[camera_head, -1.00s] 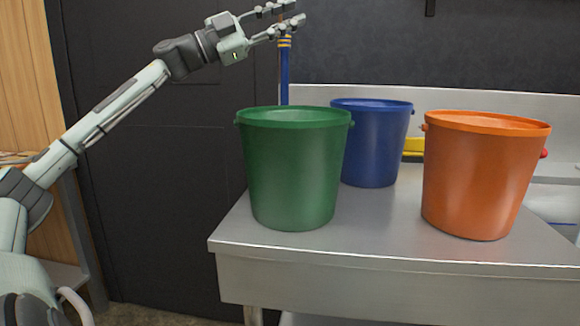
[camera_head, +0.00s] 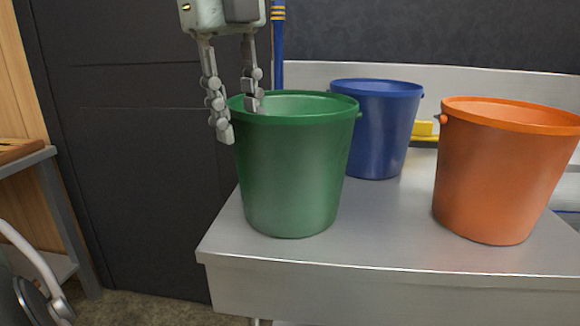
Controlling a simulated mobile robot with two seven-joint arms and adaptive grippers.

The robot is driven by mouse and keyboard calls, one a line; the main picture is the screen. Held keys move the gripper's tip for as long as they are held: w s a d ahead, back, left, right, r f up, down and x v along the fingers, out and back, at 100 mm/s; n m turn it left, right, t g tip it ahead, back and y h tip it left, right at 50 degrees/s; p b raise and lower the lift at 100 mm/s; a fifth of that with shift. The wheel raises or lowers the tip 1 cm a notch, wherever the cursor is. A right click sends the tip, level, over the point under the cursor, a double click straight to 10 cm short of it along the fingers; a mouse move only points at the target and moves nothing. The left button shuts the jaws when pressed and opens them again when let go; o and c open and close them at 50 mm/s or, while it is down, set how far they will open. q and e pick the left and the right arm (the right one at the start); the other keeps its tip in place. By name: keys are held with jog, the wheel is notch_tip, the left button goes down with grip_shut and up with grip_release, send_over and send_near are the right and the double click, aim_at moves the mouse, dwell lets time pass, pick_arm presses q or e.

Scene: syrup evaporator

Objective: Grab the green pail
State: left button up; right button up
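The green pail (camera_head: 292,180) stands upright on the metal table at its left end, with its open top facing up. My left gripper (camera_head: 238,122) points down at the pail's left rim. Its two fingers are apart, one outside the pail's wall and the other over or just inside the opening. The rim lies between the fingers, and I cannot tell whether either finger touches it. My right gripper is not in view.
A blue pail (camera_head: 381,135) stands behind and right of the green one. An orange pail (camera_head: 500,180) stands at the right. Bare metal table (camera_head: 385,225) lies between them. A blue pole (camera_head: 279,50) rises behind my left gripper.

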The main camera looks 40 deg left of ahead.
aim_at(244, 157)
pick_arm(q)
jog(key=f, duration=0.4)
jog(key=shift+w+a, duration=0.1)
jog(key=shift+w, duration=0.25)
jog(key=shift+c, duration=0.5)
grip_shut()
